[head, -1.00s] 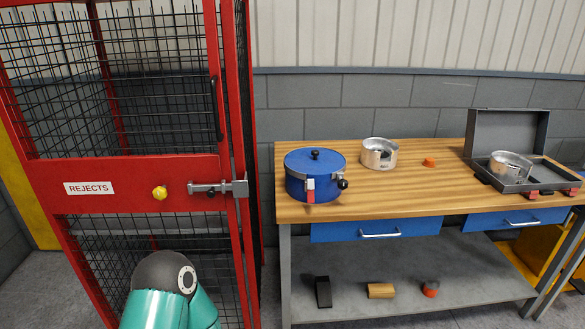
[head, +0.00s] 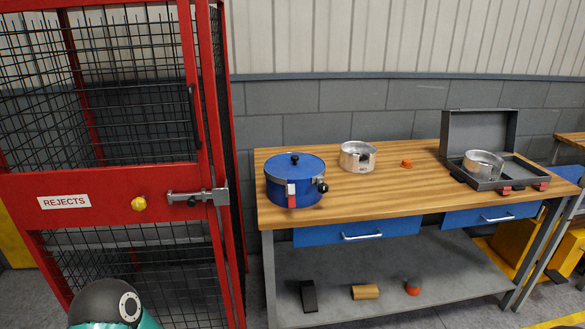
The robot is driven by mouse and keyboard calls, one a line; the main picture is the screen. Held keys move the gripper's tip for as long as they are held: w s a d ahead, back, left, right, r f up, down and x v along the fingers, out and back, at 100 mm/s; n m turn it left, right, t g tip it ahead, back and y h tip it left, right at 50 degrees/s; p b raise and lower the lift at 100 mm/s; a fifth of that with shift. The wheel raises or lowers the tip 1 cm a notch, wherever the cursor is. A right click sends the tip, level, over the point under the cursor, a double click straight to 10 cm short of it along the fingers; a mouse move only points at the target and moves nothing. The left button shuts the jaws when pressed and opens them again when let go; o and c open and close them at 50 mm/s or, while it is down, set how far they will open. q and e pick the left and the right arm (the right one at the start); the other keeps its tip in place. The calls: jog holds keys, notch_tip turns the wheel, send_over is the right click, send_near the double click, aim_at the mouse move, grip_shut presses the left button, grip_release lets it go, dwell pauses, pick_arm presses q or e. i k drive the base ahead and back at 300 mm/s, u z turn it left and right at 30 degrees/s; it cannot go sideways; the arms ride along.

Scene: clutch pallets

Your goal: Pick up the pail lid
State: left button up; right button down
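A blue pail (head: 293,188) stands at the left end of the wooden workbench. Its blue lid (head: 296,164) is on top, with a black knob in the middle. A clasp with a red tab and a black knob show on the pail's front. One of my arm links shows at the bottom left, in front of the cage. Neither of my grippers is in the picture, so both are away from the lid as far as this view shows.
The workbench (head: 395,198) also holds a metal ring part (head: 357,157), an orange piece (head: 407,163) and an open grey case (head: 478,183) with another metal part (head: 484,164). A red mesh cage (head: 100,205) labelled REJECTS stands close on the left. Several small items lie on the lower shelf.

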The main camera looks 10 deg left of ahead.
aim_at(290, 166)
jog(key=z, duration=0.05)
jog(key=i, duration=1)
jog(key=u, duration=0.05)
